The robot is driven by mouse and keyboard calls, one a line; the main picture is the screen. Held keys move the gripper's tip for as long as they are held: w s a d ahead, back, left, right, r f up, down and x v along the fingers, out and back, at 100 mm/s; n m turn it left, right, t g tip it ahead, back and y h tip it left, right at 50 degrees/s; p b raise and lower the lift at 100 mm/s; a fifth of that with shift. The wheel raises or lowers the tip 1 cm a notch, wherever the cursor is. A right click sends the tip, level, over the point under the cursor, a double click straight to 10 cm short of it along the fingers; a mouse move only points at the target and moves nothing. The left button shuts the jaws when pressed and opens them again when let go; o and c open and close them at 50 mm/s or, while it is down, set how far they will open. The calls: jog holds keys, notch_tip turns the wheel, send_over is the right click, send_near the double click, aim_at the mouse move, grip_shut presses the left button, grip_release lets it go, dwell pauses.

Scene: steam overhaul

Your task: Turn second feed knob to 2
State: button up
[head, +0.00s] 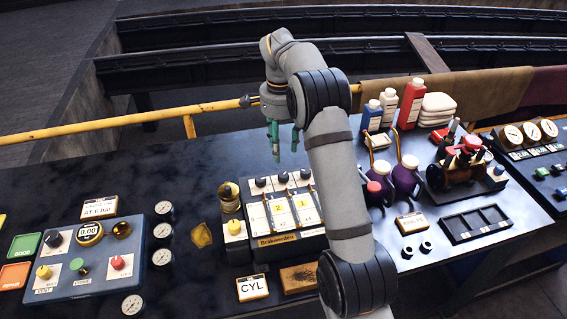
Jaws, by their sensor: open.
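My gripper (285,148) hangs at the upper middle in the head view, open and empty, its greenish fingers pointing down. It appears above the rear edge of a box (265,241) with white numbered cards and a row of dark knobs. The middle dark knob (283,177) is second from the left among those visible; my arm hides the box's right part. Another panel with three gauges (530,132) and several small knobs (542,172) stands at the far right. I cannot tell which knob is the second feed knob, and no knob setting is readable.
A blue-grey panel (60,294) with coloured knobs stands at the left, beside small round gauges (162,257). Purple jugs (407,180), bottles (411,104) and a valve assembly (465,165) stand right of my arm. A yellow rail (110,122) runs behind the table.

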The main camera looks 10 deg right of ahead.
aim_at(283, 175)
jog(key=f, duration=1)
jog(key=shift+s+d+f, duration=0.1)
jog(key=shift+s+d, duration=0.1)
jog(key=shift+s, duration=0.1)
jog(key=shift+c, duration=0.7)
grip_shut()
